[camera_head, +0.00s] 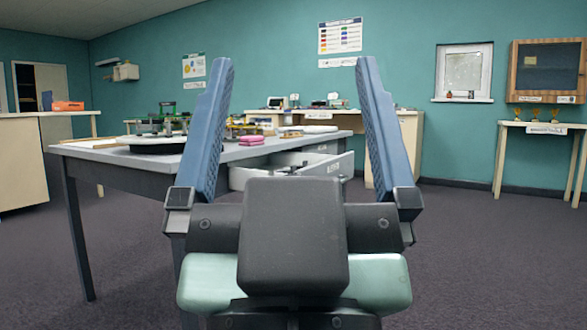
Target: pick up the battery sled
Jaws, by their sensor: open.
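My gripper (295,68) is in the foreground with its two blue fingers pointing up and wide apart. It is open, with nothing between the fingers. I cannot make out for certain which thing is the battery sled. The grey worktable (110,155) stands beyond my gripper to the left, and an open white drawer (325,165) sticks out from its right side. Small dark items (290,168) lie in the drawer, partly hidden by my gripper and too small to identify. A pink block (251,140) lies on the table between the fingers' outlines.
The worktable carries a round dark-edged stand (152,144) and small built models (165,118). A long bench (410,130) runs along the back wall. A narrow table with trophies (545,127) stands at the right. Carpet (470,250) is clear at the right front.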

